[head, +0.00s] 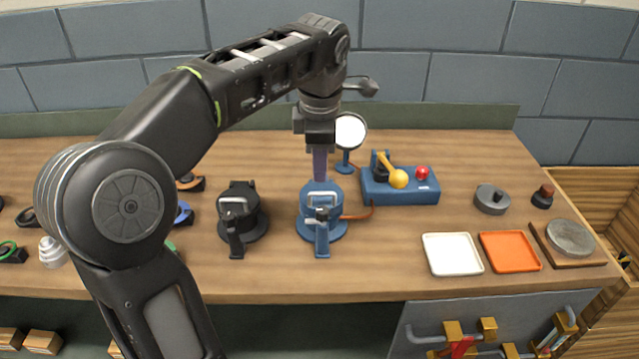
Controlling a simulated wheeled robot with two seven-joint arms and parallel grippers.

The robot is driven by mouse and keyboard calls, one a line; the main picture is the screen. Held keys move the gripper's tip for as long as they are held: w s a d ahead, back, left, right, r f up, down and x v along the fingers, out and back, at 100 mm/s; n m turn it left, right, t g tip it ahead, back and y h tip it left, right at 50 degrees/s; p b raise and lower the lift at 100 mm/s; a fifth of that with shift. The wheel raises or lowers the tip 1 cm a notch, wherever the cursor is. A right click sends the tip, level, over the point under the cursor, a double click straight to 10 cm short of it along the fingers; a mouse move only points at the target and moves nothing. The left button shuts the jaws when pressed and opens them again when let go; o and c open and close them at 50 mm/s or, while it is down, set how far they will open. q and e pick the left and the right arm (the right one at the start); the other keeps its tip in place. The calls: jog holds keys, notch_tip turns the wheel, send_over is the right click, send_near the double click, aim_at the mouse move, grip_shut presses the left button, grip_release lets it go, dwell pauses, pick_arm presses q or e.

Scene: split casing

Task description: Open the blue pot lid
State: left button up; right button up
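The blue pot (309,226) stands upright on the wooden bench near the middle. Its blue lid (312,190) looks closed, with a light metal plate on top and a clasp and lever at the front. My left gripper (320,178) points straight down just above or behind the lid. Its fingers show as one narrow purplish bar, so I cannot tell whether they are apart or whether they touch the lid. My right gripper is not in view.
A similar black pot (242,212) stands close on the left. A blue box (402,192) with a yellow-knobbed lever and a round mirror (351,131) stand behind right. A white tray (452,254) and an orange tray (510,251) lie front right. Bench between pot and trays is clear.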

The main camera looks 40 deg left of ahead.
aim_at(320, 193)
pick_arm(q)
jog(key=f, duration=0.4)
jog(key=w+f, duration=0.1)
jog(key=f, duration=0.2)
jog(key=shift+a, duration=0.4)
grip_shut()
dwell(1.0)
